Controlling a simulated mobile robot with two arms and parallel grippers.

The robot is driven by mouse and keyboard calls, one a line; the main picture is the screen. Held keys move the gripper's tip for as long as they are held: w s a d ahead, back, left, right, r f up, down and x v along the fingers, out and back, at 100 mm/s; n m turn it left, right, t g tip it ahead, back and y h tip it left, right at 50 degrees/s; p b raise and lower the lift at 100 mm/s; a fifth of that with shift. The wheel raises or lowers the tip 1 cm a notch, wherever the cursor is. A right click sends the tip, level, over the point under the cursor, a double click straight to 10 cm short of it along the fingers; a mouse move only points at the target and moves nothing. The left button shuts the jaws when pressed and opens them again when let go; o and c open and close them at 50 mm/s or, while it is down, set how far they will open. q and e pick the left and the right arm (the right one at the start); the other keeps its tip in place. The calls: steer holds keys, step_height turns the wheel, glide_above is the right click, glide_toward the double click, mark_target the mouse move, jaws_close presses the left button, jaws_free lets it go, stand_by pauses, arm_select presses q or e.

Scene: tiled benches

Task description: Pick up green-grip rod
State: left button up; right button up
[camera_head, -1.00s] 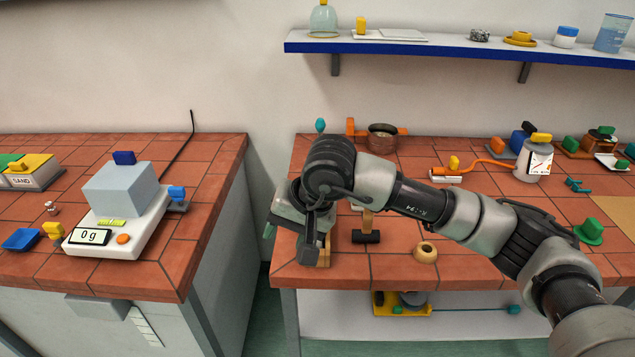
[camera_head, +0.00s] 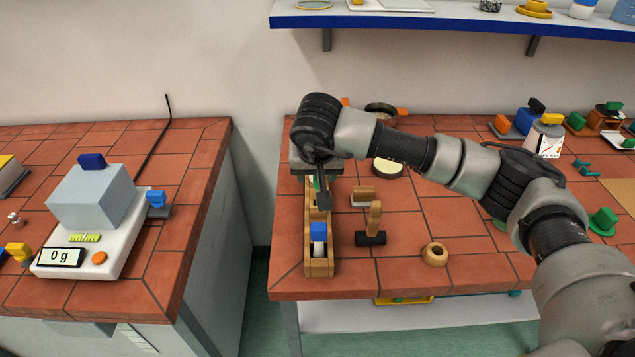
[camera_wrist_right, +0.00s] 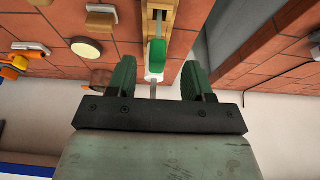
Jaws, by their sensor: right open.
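The green-grip rod (camera_wrist_right: 157,50) shows in the right wrist view as a green grip with a white part and a thin metal shaft, over a wooden rack (camera_wrist_right: 185,14). In the head view only a bit of its green (camera_head: 315,184) shows below my right wrist; the rest is hidden. My right gripper (camera_wrist_right: 158,75) is open, with its fingers on either side of the line of the rod. The grip lies just beyond the fingertips or level with them; I cannot tell if they touch. In the head view the right gripper (camera_head: 321,192) is over the rack's far part. My left gripper is not in view.
A blue-grip item (camera_head: 318,232) sits in the rack's near end. A wooden-handled hammer (camera_head: 371,238), a brush-like block (camera_head: 363,196) and a wooden ring (camera_head: 434,253) lie to the right. A gap separates this bench from the left one with a scale (camera_head: 98,245).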

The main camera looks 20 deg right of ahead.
mark_target(317, 181)
steer(key=shift+w+f, duration=0.25)
steer(key=shift+f, duration=0.1)
steer(key=x, duration=0.1)
steer(key=p+x, duration=0.2)
steer(key=shift+w+d+f, duration=0.15)
steer(key=shift+w+d, duration=0.1)
steer(key=shift+d, duration=0.05)
steer(key=shift+w+f+p, duration=0.2)
steer(key=shift+f+p, duration=0.1)
steer(key=shift+f, duration=0.25)
steer(key=shift+c, duration=1)
jaws_close()
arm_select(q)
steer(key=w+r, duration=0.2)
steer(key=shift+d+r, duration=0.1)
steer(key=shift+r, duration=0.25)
